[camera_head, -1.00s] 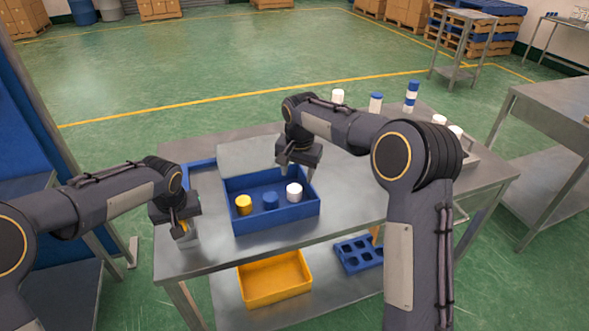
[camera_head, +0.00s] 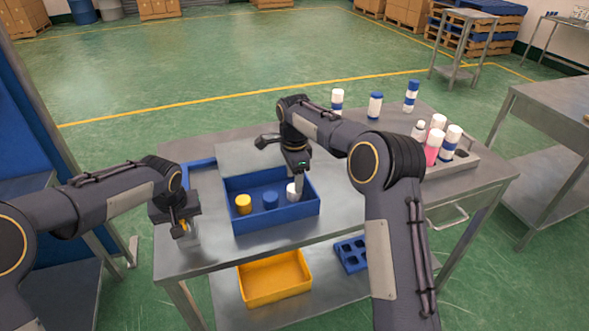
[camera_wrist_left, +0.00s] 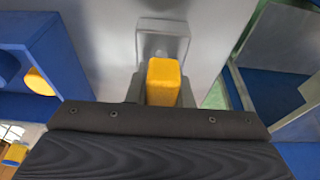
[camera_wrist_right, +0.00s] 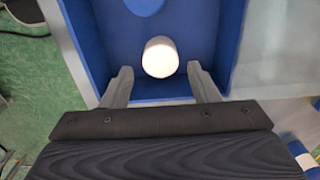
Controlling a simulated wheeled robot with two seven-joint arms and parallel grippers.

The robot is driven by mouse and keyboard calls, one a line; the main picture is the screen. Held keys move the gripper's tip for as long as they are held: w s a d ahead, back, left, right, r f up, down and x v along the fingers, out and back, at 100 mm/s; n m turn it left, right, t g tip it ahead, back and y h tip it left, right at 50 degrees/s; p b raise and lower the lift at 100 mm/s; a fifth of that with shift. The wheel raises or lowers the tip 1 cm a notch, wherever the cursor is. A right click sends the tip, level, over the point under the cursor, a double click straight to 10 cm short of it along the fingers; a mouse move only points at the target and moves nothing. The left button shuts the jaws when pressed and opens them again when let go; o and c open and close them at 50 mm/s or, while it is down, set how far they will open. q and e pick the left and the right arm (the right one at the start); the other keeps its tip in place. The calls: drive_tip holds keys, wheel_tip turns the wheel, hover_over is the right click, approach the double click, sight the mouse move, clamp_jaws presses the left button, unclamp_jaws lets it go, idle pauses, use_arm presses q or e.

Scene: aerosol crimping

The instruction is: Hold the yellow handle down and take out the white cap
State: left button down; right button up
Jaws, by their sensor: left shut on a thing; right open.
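The white cap (camera_head: 291,191) stands in the right part of the blue box (camera_head: 246,223) on the metal table. It also shows in the right wrist view (camera_wrist_right: 160,57), just beyond and between my open fingers. My right gripper (camera_head: 297,184) is over the box at the cap, fingers pointing down. In the right wrist view my right gripper (camera_wrist_right: 160,84) holds nothing. My left gripper (camera_wrist_left: 160,88) is shut on the yellow handle (camera_wrist_left: 163,80), at the table's left edge in the head view. The handle is mostly hidden by the gripper there.
A yellow cap (camera_head: 244,204) and a blue cap (camera_head: 270,200) share the box. Several bottles and cans stand at the table's back and right, some in a grey holder (camera_head: 463,160). A yellow bin (camera_head: 275,278) and a blue rack (camera_head: 351,254) are on the lower shelf.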

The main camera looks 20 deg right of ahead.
use_arm(q)
drive_tip(key=shift+s+f, duration=0.2)
drive_tip(key=shift+f, duration=0.1)
use_arm(e)
drive_tip(key=shift+f, duration=2.2)
drive_tip(key=shift+c, duration=0.4)
drive_tip(key=c, duration=0.5)
drive_tip(key=shift+r, duration=4.55)
